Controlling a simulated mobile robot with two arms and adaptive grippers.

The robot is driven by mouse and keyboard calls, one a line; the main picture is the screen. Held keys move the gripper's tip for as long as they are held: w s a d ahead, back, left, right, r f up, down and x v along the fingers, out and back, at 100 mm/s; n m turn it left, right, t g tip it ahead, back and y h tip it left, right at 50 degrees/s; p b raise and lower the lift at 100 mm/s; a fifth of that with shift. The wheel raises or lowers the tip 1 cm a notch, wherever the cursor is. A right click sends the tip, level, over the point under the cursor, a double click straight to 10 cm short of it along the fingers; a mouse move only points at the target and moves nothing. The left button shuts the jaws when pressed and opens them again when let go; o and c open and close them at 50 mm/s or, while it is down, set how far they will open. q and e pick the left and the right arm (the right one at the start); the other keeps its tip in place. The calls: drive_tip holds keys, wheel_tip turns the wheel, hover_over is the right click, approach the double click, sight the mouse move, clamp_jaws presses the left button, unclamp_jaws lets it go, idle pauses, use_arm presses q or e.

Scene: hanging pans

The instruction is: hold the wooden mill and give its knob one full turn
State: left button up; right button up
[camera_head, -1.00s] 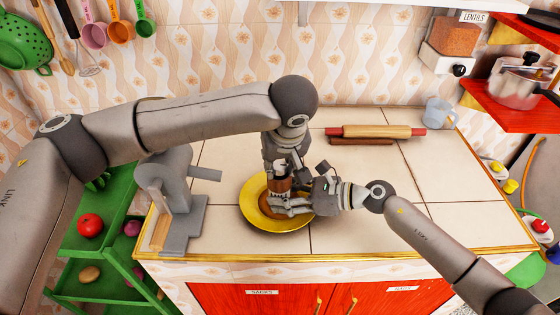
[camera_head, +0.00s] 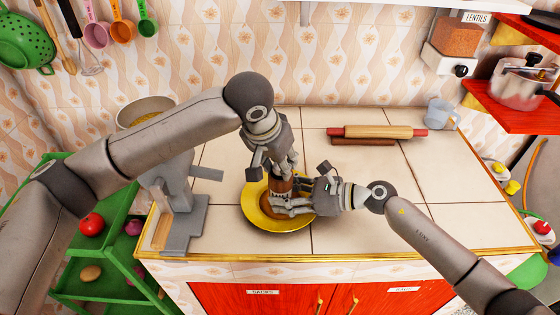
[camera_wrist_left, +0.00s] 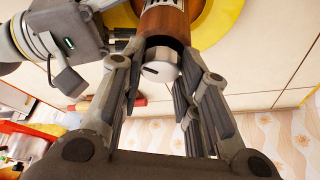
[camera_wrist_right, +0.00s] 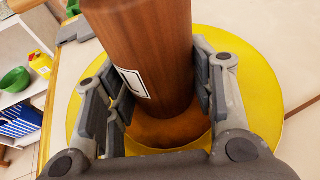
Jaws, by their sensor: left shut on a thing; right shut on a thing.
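The wooden mill (camera_head: 280,186) stands upright on the yellow plate (camera_head: 250,198) on the counter. Its brown body (camera_wrist_right: 145,50), with a small white label, fills the middle of the right wrist view. My right gripper (camera_head: 284,203) is shut on the lower body, one finger on each side. The mill's silver knob (camera_wrist_left: 161,65) shows in the left wrist view between the fingers of my left gripper (camera_wrist_left: 160,100). My left gripper (camera_head: 283,172) comes down from above and is shut on the knob. In the head view its fingers hide the knob.
A grey stand-like device (camera_head: 180,205) is left of the plate, with a bowl (camera_head: 145,110) behind it. The counter right of the plate is mostly clear.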

use_arm(q)
drive_tip(key=shift+m+h, duration=0.4)
drive_tip(key=shift+m, duration=0.7)
drive_tip(key=o, duration=1)
drive_tip(key=v, duration=1.2)
drive_tip(key=shift+w+a+r, duration=0.1)
drive_tip(key=shift+w, duration=0.2)
